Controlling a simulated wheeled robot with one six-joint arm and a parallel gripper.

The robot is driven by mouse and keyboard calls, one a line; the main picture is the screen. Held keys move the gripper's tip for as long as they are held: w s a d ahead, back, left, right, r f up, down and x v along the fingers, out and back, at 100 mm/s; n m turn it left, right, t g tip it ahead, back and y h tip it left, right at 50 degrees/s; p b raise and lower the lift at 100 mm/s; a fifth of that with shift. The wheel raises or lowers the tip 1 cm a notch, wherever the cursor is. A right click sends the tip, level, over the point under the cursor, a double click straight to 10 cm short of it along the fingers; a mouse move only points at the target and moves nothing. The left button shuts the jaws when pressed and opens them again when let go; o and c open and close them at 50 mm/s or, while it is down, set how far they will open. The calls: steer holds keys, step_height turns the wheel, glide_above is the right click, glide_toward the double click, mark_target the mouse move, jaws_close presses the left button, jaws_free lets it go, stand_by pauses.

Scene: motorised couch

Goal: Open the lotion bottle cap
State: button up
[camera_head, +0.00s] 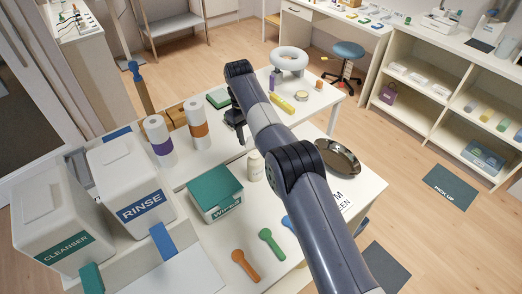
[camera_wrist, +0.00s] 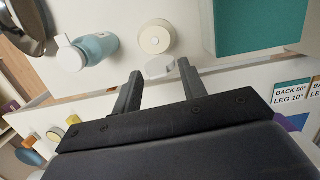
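A small cream bottle (camera_head: 255,166) stands on the white table beside my arm, right of the wipes box. In the wrist view a round cream top (camera_wrist: 155,38) with a small ring in its middle shows near the same box. A pale oval disc (camera_wrist: 160,67) lies just beside it, between my fingertips; I cannot tell whether it is joined to the bottle. A light-blue bottle with a white cap (camera_wrist: 92,48) is to the left. No label is readable to say which is the lotion. My gripper (camera_wrist: 160,69) is open, fingers apart, seemingly holding nothing; it also shows in the head view (camera_head: 236,120).
The teal-lidded wipes box (camera_head: 215,193) is close to the cream bottle. A round metal dish (camera_head: 338,157) is on its other side, past my arm. Paper rolls (camera_head: 158,140), large white dispensers (camera_head: 131,185) and colored spoon-shaped items (camera_head: 245,265) crowd the left and front.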

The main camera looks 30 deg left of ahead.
steer(key=shift+s+d+r+t+y, duration=0.2)
steer(key=shift+d+t+y, duration=0.15)
steer(key=shift+y, duration=0.25)
steer(key=shift+d, duration=0.1)
